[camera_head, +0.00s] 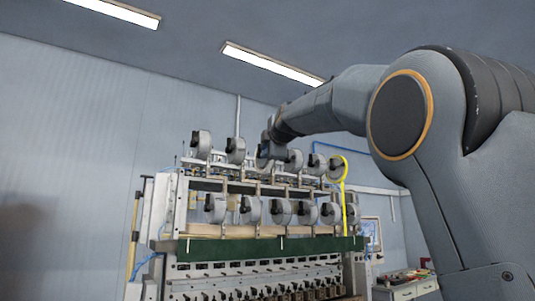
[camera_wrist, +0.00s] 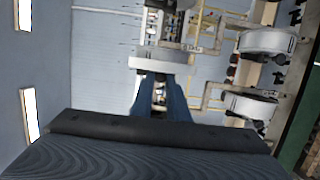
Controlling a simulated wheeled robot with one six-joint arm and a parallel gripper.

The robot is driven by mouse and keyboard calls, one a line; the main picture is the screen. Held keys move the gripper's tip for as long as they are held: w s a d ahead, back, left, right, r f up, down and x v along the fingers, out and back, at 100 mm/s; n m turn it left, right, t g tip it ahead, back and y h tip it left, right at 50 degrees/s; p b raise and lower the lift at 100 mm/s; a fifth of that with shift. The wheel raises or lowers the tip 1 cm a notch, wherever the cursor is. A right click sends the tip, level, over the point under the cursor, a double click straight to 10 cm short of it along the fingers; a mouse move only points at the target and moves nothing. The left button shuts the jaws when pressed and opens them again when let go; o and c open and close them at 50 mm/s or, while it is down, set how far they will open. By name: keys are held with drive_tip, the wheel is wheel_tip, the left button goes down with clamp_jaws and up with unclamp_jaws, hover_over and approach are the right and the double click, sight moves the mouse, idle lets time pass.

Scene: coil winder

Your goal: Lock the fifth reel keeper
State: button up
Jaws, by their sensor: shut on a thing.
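The coil winder (camera_head: 265,245) carries grey reels in an upper and a lower row, with dark keepers at their centres. My gripper (camera_wrist: 160,84) has two blue fingers reaching to a pale grey reel (camera_wrist: 160,64) in the wrist view. It is shut on a small part at this reel, apparently its keeper, which the fingers mostly hide. Whether the keeper is locked cannot be told. In the head view my arm ends at the upper row, around its third reel from the left (camera_head: 262,158), partly covering it. Which reel counts as the fifth is unclear.
Neighbouring reels (camera_wrist: 268,42) and metal frame bars stand close on the right in the wrist view. A yellow hooked post (camera_head: 344,185) rises at the machine's right end. A bench (camera_head: 412,289) stands at lower right. Open space lies above the upper row.

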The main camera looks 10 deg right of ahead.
drive_tip(key=shift+s+d, duration=0.1)
drive_tip(key=shift+d, duration=0.05)
drive_tip(key=shift+s+d+b, duration=0.3)
drive_tip(key=shift+s+b, duration=0.45)
drive_tip(key=shift+b, duration=0.1)
drive_tip(key=shift+s, duration=0.25)
drive_tip(key=o, duration=0.6)
drive_tip(key=shift+d, duration=0.1)
drive_tip(key=shift+s+b, duration=0.15)
drive_tip(key=shift+b, duration=0.2)
drive_tip(key=s+b, duration=0.4)
drive_tip(key=s, duration=0.3)
drive_tip(key=shift+b, duration=0.3)
drive_tip(key=shift+s+d, duration=0.1)
drive_tip(key=shift+d, duration=0.05)
